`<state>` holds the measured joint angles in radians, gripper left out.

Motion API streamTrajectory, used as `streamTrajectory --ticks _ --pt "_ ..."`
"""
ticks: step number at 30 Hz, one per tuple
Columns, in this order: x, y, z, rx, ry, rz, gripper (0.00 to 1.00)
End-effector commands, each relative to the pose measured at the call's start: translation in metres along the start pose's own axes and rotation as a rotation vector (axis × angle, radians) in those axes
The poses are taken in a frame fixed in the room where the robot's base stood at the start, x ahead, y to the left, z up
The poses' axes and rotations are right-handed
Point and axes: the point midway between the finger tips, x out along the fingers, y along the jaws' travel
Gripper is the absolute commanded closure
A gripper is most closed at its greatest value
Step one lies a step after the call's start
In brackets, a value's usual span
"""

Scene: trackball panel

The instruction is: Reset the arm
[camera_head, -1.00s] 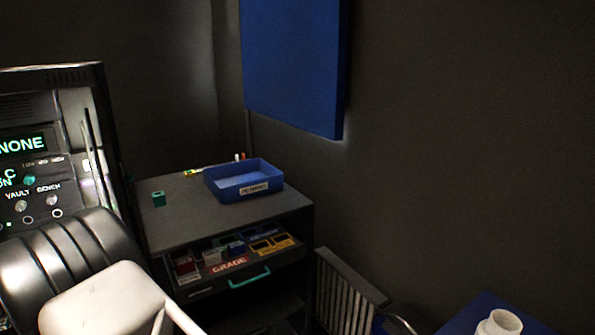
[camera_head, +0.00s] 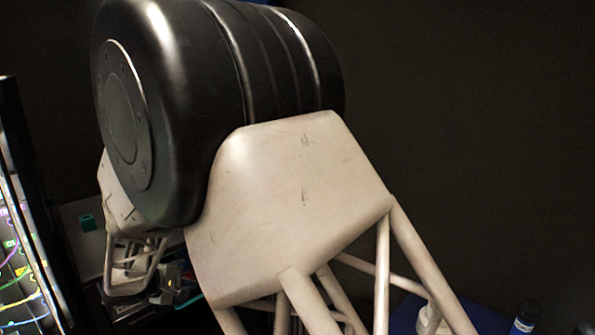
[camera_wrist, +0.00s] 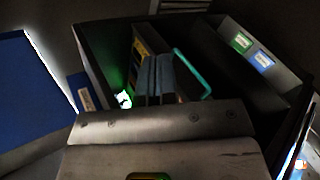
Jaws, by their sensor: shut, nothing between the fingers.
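My arm fills the middle of the head view, with a large black joint and pale links close to the camera. My gripper (camera_wrist: 158,65) shows in the wrist view as grey fingers close together beyond a metal plate, shut with nothing seen between them. It is over a dark open drawer area with a teal handle (camera_wrist: 195,72) just to its right. In the head view the fingers are not clear; the far end of my arm is low at the left, in front of the cabinet (camera_head: 78,208).
A lit panel with coloured lines (camera_head: 22,265) is at the left edge. A white bottle (camera_head: 430,318) and a dark bottle (camera_head: 526,317) are at lower right.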

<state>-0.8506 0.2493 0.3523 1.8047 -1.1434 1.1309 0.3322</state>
Motion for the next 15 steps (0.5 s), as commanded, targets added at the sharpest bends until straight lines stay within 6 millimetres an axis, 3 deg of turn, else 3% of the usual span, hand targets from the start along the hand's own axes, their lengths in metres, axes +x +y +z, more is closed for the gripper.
streamTrajectory --ticks 1,6,15 --pt "0.006 0.011 0.021 0.027 -0.014 -0.026 1.0" --pt "0.021 0.035 0.083 0.108 -0.054 -0.117 1.0" --pt "0.038 0.06 0.192 0.262 -0.109 -0.273 1.0"
